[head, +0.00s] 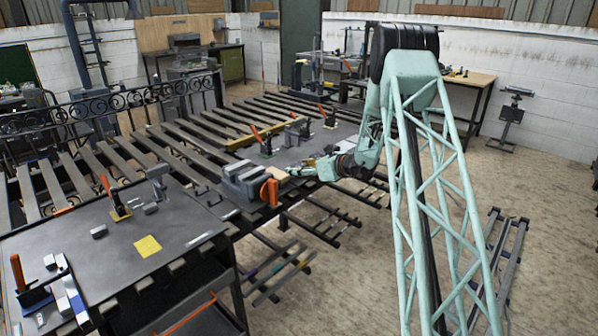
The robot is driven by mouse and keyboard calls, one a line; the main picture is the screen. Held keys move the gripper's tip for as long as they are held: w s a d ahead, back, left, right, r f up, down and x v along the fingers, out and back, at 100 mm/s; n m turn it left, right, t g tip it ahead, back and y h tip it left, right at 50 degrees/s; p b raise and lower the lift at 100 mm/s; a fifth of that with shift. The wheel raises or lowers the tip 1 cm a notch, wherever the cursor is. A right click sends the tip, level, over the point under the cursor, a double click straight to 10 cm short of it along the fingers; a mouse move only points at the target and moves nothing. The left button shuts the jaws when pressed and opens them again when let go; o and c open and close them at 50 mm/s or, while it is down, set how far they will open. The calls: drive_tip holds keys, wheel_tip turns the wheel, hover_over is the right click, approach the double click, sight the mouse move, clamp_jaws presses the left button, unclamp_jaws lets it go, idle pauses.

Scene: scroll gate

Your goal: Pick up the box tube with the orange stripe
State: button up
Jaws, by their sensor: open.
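My gripper (303,171) is at the end of my arm near the right edge of the slatted bench. It points left, close to the grey vise, and is open with nothing visible between its fingers. Several dark tubes with small coloured stripes lie on a low rack under the bench edge. The stripe colours are small and hard to tell. My gripper is well above and apart from these tubes.
The grey vise (250,183) with an orange part stands on the bench edge. A dark steel table (110,245) with clamps and a yellow sheet (147,246) fills the lower left. More dark bars (500,250) lie low at the right. The floor between is clear.

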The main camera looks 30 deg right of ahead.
sight(299, 165)
drive_tip(key=shift+c, duration=0.9)
drive_tip(key=c, duration=0.9)
drive_tip(key=shift+r, duration=0.2)
drive_tip(key=shift+r+p, duration=0.55)
drive_tip(key=shift+r, duration=1.15)
drive_tip(key=s+a, duration=0.1)
drive_tip(key=s, duration=0.4)
drive_tip(key=s+a+r+p, duration=0.1)
drive_tip(key=s+a, duration=0.1)
drive_tip(key=s, duration=0.3)
drive_tip(key=s+a, duration=0.1)
drive_tip(key=s, duration=0.4)
drive_tip(key=shift+s+a+r, duration=0.15)
drive_tip(key=shift+s+a, duration=0.05)
drive_tip(key=shift+w+d, duration=0.1)
drive_tip(key=shift+d, duration=0.05)
